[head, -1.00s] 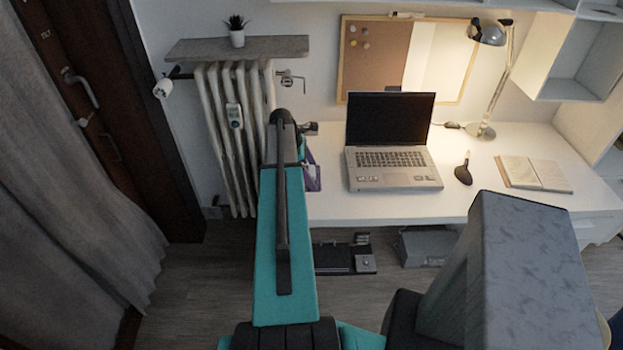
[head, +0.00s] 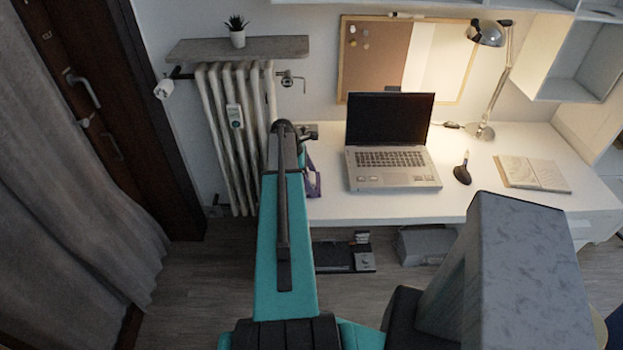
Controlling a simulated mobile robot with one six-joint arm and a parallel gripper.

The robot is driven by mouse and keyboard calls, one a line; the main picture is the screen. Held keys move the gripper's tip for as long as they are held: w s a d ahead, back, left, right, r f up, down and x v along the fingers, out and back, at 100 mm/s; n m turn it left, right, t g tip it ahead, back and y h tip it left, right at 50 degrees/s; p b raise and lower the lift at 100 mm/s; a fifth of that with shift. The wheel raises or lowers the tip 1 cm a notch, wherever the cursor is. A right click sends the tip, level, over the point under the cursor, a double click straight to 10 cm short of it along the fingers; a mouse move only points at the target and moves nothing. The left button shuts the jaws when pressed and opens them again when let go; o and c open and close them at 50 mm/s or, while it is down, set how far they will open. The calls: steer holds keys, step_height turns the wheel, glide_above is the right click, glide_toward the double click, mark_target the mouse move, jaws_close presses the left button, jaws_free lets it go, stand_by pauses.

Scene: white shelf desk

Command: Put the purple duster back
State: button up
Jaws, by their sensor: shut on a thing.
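A small purple thing, which I take to be the purple duster (head: 314,184), shows at the left end of the white desk (head: 400,207), just right of my teal arm. Only its right part is visible; my arm covers the rest. My gripper is largely hidden behind my own arm, with a grey wrist part (head: 308,131) showing above the purple thing. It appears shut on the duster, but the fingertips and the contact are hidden. I cannot tell whether the duster touches the desk.
An open laptop (head: 392,160) stands right of the duster. A dark brush-like object (head: 462,172), an open book (head: 532,173) and a lamp (head: 486,33) are further right. A radiator (head: 230,140) is on the left below a grey shelf (head: 238,47). The desk's front strip is clear.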

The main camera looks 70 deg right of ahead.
steer(key=o, duration=0.7)
steer(key=shift+r, duration=0.15)
steer(key=shift+b+v, duration=1.65)
steer(key=shift+v, duration=4.25)
steer(key=shift+w, duration=0.1)
